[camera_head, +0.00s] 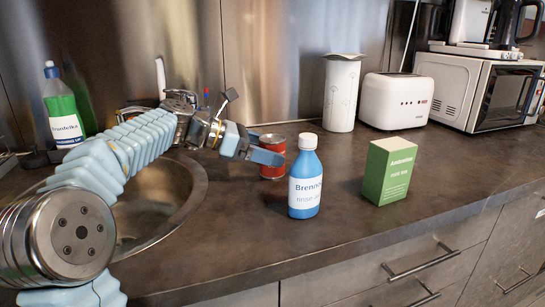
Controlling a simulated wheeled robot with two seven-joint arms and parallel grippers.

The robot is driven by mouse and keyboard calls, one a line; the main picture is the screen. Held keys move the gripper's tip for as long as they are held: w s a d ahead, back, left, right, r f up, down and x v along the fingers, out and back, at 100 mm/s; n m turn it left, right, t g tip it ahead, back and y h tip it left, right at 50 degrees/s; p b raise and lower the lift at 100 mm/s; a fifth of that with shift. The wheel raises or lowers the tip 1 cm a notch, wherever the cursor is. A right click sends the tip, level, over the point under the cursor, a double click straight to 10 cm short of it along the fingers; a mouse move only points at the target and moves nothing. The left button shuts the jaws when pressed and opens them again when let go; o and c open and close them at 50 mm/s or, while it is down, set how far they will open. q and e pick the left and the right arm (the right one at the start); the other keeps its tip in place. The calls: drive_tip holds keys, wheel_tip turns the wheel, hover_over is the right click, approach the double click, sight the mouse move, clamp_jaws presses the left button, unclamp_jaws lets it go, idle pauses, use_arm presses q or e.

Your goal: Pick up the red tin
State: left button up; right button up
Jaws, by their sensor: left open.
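The red tin (273,168) stands upright on the dark countertop, behind and to the left of the blue bottle. My left gripper (268,155) reaches in from the left, with its fingers at the tin's upper front left side. A finger covers part of the tin in this view. The jaws are open; whether they touch the tin or stand around it I cannot tell. My right gripper is not in view.
A blue bottle (305,180) stands just right of the tin, and a green box (389,171) farther right. A sink (190,208) lies under my left arm. A paper towel roll (342,95), toaster (396,101) and microwave (478,92) stand behind. The front right counter is clear.

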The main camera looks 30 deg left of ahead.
use_arm(q)
drive_tip(key=shift+x, duration=0.8)
drive_tip(key=c, duration=1)
drive_tip(key=shift+c, duration=0.3)
drive_tip(key=shift+r, duration=0.15)
